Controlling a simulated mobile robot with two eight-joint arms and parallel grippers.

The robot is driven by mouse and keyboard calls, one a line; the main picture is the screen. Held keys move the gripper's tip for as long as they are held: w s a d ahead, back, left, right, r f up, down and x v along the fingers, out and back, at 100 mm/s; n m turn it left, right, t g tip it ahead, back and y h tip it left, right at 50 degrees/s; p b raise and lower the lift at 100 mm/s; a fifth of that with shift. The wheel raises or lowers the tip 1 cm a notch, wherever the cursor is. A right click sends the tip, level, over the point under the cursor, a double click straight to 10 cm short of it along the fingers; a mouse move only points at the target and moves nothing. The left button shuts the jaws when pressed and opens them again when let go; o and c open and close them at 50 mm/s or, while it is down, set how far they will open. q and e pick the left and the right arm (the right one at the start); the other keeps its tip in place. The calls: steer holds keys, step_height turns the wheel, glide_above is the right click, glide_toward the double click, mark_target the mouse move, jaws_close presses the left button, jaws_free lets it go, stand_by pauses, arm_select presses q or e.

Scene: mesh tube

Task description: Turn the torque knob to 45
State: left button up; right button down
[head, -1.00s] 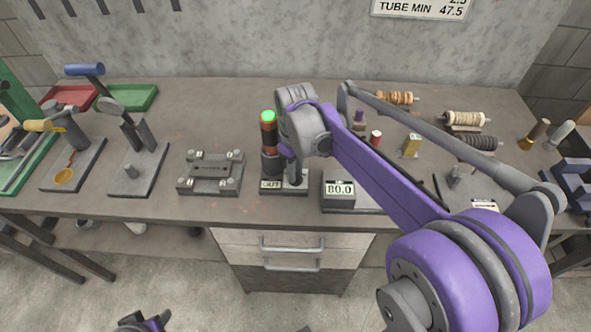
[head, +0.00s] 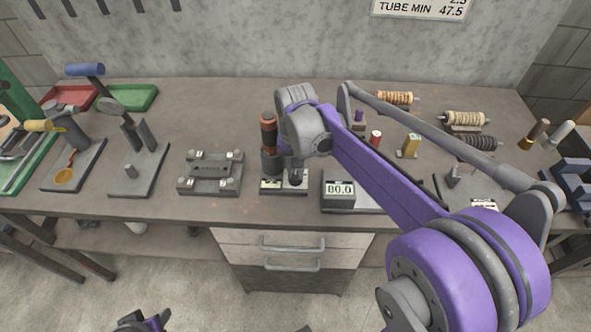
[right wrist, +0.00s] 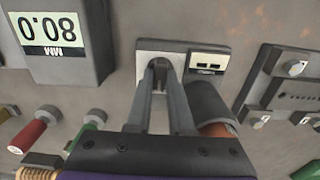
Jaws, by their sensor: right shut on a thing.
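The torque unit (head: 270,186) stands near the front middle of the bench, with an orange-and-dark upright cylinder (head: 268,135) on its left side. In the right wrist view its small display (right wrist: 207,63) shows two dash-like marks and no readable number. The dark torque knob (right wrist: 163,76) sits at the light plate beside that display. My right gripper (right wrist: 164,70) is shut on the knob, one finger on each side. The knob's lower part is hidden between the fingers.
A grey box reading 80.0 (head: 339,192) stands close on the right of the unit. A clamp fixture (head: 210,185) stands on the left. Spools (head: 464,119) and small coloured parts lie at the right. Bare bench (head: 215,120) lies behind the fixture.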

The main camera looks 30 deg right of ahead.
mark_target(295, 175)
steer(key=m, duration=1.1)
steer(key=shift+m, duration=0.5)
steer(key=c, duration=0.8)
jaws_free()
step_height(295, 175, up, 11)
steer(key=shift+p, duration=0.4)
steer(key=shift+f, duration=0.1)
